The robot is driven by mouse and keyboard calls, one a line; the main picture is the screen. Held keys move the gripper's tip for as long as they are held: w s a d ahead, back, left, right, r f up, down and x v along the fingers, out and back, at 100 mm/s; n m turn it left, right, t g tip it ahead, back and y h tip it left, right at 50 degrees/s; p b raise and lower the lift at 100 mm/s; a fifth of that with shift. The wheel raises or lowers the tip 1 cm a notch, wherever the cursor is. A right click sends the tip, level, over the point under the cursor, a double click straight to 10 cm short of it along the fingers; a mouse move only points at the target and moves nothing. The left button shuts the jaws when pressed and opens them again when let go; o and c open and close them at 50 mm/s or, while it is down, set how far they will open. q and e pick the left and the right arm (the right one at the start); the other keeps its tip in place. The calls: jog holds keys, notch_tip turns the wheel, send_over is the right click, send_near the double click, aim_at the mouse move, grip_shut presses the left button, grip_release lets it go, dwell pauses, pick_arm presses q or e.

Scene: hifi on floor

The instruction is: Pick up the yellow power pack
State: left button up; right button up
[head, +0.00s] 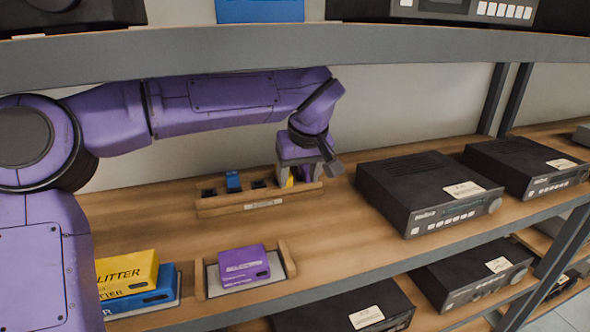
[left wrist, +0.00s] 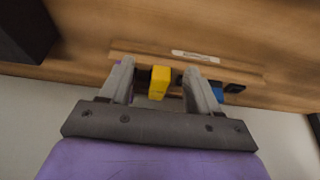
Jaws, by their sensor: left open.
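The yellow power pack (head: 290,180) stands in a wooden rack (head: 215,206) at the back of the middle shelf. In the head view it is mostly hidden behind my left gripper (head: 308,168). In the left wrist view the yellow power pack (left wrist: 159,82) sits between the two open fingers of my left gripper (left wrist: 160,84), with gaps on both sides. A blue pack (head: 233,181) stands in the same rack to the left, and it also shows in the left wrist view (left wrist: 217,93). My right gripper is not in view.
Black hi-fi units (head: 430,193) stand on the right of the shelf (head: 340,230). A purple box (head: 244,266) lies in a tray at the front, beside a yellow splitter box (head: 128,271) on a blue one. The upper shelf edge (head: 200,55) runs above my arm.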

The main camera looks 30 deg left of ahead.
pick_arm(q)
jog(key=w+a, duration=0.1)
jog(key=a, duration=0.1)
jog(key=w+a+p, duration=0.1)
jog(key=w+a, duration=0.3)
jog(key=a, duration=0.1)
jog(key=shift+w+a, duration=0.1)
jog(key=shift+w, duration=0.15)
jog(key=shift+w+a+f, duration=0.15)
jog(key=shift+a+f, duration=0.1)
jog(key=shift+f, duration=0.05)
jog(key=x, duration=0.3)
jog(key=shift+s+a+f, duration=0.15)
jog(key=shift+s+f, duration=0.1)
jog(key=shift+f, duration=0.05)
jog(key=shift+w+f, duration=0.3)
jog(key=shift+s+r, duration=0.1)
jog(key=shift+s, duration=0.1)
jog(key=c, duration=1)
